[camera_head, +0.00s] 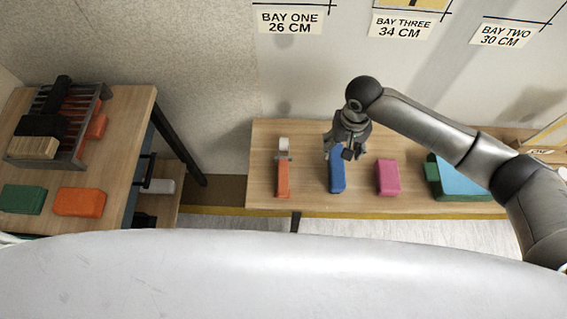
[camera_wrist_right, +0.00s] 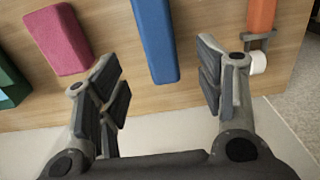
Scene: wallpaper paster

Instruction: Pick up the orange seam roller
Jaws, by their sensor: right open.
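The orange seam roller (camera_head: 283,177) lies on the wooden table below the wall labels, with its pale roller head (camera_head: 284,144) toward the wall. It also shows at the upper right of the right wrist view, with its orange handle (camera_wrist_right: 261,15) and white roller (camera_wrist_right: 257,62). My right gripper (camera_head: 345,150) is open and empty above the table, over the far end of a blue block, to the right of the roller. In the right wrist view its two fingers (camera_wrist_right: 162,85) are wide apart, with the roller outside them. My left gripper is not in view.
A blue block (camera_head: 337,175), a pink block (camera_head: 388,177) and a teal box (camera_head: 462,180) share the table (camera_head: 264,140). A second table at left holds a slatted rack (camera_head: 80,140), a green block (camera_head: 22,199) and an orange block (camera_head: 79,201). Free tabletop surrounds the roller.

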